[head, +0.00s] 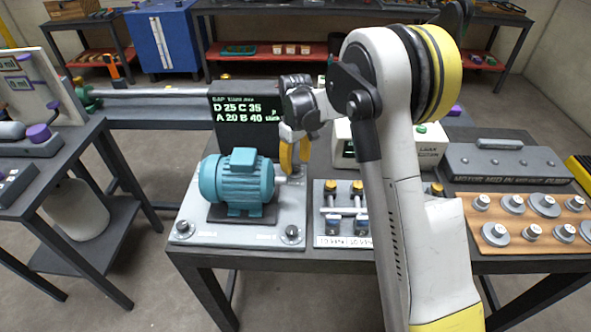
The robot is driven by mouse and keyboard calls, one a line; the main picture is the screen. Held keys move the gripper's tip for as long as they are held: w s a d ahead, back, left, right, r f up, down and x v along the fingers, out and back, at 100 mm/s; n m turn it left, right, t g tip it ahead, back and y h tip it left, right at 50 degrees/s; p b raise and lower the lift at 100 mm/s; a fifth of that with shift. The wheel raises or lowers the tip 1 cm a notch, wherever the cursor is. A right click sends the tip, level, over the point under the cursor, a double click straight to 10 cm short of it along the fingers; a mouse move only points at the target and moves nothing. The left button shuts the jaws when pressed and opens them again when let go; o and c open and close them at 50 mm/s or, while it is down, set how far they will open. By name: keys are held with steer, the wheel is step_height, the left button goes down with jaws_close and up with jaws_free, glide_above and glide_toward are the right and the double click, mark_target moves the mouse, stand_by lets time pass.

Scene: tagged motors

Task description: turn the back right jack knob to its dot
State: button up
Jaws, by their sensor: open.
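A teal motor (237,182) sits on a grey base plate (240,232) on the bench. Two dark round knobs show at the plate's front corners, front left (183,228) and front right (291,233). My gripper (293,160) points down at the plate's back right corner, just right of the motor's shaft end. Its yellow fingers cover most of that corner. The back right jack knob and its dot cannot be made out there, and I cannot tell whether the fingers touch it. My gripper is open. The back left corner is hidden by the motor.
A panel with yellow-topped parts (342,212) lies right of the plate, partly behind my arm. A wooden tray (530,222) of metal discs and a grey case (505,168) are farther right.

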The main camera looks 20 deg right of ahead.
steer(key=shift+f, duration=0.7)
jaws_close()
steer(key=shift+m, duration=0.3)
steer(key=m, duration=0.5)
steer(key=shift+p, duration=0.4)
steer(key=m, duration=0.6)
steer(key=shift+p, duration=0.3)
